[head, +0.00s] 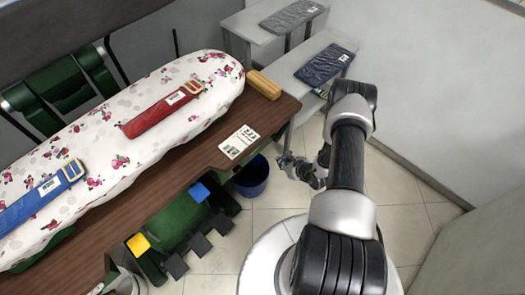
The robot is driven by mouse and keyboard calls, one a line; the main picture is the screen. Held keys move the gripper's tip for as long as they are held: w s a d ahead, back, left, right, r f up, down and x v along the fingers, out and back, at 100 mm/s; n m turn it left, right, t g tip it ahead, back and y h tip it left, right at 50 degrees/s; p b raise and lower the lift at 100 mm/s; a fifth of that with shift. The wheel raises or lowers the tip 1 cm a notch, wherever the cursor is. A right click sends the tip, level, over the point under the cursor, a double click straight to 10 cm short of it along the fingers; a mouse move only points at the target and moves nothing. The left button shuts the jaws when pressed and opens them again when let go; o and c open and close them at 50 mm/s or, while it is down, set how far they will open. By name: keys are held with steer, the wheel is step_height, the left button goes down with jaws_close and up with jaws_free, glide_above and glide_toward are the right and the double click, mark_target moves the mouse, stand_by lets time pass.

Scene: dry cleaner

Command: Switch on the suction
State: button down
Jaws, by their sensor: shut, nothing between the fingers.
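No part in view can be clearly read as the suction switch. A padded board with a floral cover (115,165) lies along the brown table (215,155). Under the table's front edge is a dark green unit (165,220) with a blue piece (199,192), a yellow piece (138,244) and several black pedal-like plates (201,245) low at its front. My gripper (286,161) is shut and empty, off the table's right end, to the right of the green unit and touching nothing that I can see. My arm hides part of the floor.
A dark blue bucket (252,177) stands on the floor between my gripper and the green unit. A printed card (239,142), a yellow block (263,85), a red folded item (160,110) and a blue one (38,197) lie above. Grey side tables (290,72) stand behind; tiled floor is open at right.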

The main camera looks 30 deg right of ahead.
steer(key=w+r+b+x, duration=0.1)
steer(key=b+x, duration=0.3)
steer(key=x, duration=0.8)
steer(key=shift+w+a+r, duration=0.25)
steer(key=shift+w+a, duration=0.05)
steer(key=shift+w, duration=0.4)
